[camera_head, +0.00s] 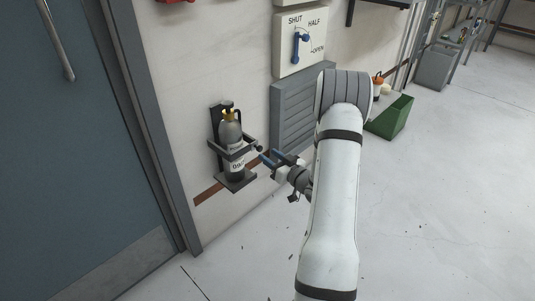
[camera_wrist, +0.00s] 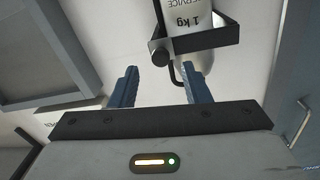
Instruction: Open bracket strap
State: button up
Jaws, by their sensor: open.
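The bracket (camera_head: 213,130) is a dark wall mount holding a grey bottle-shaped extinguisher (camera_head: 229,133) upright, with a yellowish top. The dark strap (camera_head: 232,152) runs around the front of the extinguisher and looks closed. In the wrist view the strap (camera_wrist: 208,42) crosses the extinguisher (camera_wrist: 188,18), whose label reads "1 kg" upside down, and a dark round knob (camera_wrist: 159,57) sits at the strap's corner. My gripper (camera_head: 268,157) is just right of the strap. Its blue fingers (camera_wrist: 160,88) are apart and empty, with the knob beyond the gap between them.
A blue-grey door (camera_head: 70,150) stands at the left. A grey louvred panel (camera_head: 295,110) and a lever plate marked SHUT, HALF and OPEN (camera_head: 300,45) are on the wall. A green bin (camera_head: 391,117) stands right of my arm.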

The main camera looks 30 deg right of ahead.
aim_at(261, 149)
jog(key=shift+b+x, duration=0.4)
jog(key=shift+x, duration=1.65)
jog(key=shift+c, duration=0.5)
grip_shut()
